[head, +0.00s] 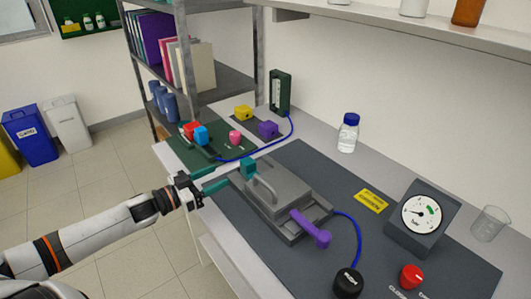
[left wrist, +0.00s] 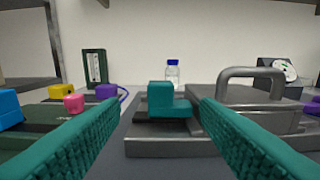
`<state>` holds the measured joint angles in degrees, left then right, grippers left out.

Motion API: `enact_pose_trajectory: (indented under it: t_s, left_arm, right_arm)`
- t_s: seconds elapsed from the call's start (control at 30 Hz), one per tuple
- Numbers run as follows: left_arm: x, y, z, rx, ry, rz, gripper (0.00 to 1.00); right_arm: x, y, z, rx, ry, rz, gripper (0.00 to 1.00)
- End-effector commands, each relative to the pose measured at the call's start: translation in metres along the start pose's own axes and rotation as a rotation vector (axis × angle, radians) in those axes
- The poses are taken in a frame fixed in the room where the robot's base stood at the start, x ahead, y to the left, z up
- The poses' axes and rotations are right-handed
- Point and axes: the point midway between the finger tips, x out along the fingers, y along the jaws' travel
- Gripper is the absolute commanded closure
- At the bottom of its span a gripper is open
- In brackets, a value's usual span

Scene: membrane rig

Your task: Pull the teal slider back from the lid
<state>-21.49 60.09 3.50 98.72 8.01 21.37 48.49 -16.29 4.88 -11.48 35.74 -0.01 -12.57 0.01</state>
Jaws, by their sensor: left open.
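The teal slider (head: 248,168) sits at the left end of the grey rig, against the lid's edge. In the left wrist view the teal slider (left wrist: 168,101) stands upright on the grey base (left wrist: 160,143), beside the lid (left wrist: 245,100) with its arched handle (left wrist: 252,73). In the head view the lid (head: 278,189) lies flat on the rig. My left gripper (head: 223,178) is open, its teal fingers pointing at the slider, apart from it and short of it. In the left wrist view the slider appears between the two fingers (left wrist: 155,130). My right gripper is not in view.
A purple lever (head: 310,229) sticks out at the rig's front right. A black knob (head: 348,282), a red button (head: 411,276) and a gauge (head: 421,216) stand to the right. Coloured blocks (head: 201,135) lie on a green mat to the left. A bottle (head: 348,133) stands behind.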

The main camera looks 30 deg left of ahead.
Motion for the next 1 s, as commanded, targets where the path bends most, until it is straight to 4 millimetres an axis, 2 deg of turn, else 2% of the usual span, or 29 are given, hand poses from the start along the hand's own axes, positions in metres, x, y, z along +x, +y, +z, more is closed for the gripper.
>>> enact_pose_trajectory:
  t_s: [0.17,0.37,0.47,0.8,1.0]
  left_arm:
    - [0.005,-0.001,0.002,-0.001,-0.003,-0.004,0.44]
    - [0.025,0.000,0.003,0.001,-0.006,-0.003,0.44]
    - [0.038,0.000,0.003,0.001,-0.005,-0.003,0.44]
    - [0.082,0.000,0.004,-0.001,-0.006,-0.002,0.44]
    - [0.105,0.000,0.003,-0.001,-0.004,-0.001,0.44]
  right_arm:
    - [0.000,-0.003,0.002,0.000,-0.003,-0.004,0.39]
    - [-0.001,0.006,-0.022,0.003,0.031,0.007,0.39]
    - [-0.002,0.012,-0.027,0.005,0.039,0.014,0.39]
    - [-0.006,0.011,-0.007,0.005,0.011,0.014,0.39]
    - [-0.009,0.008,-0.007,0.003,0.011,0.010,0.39]
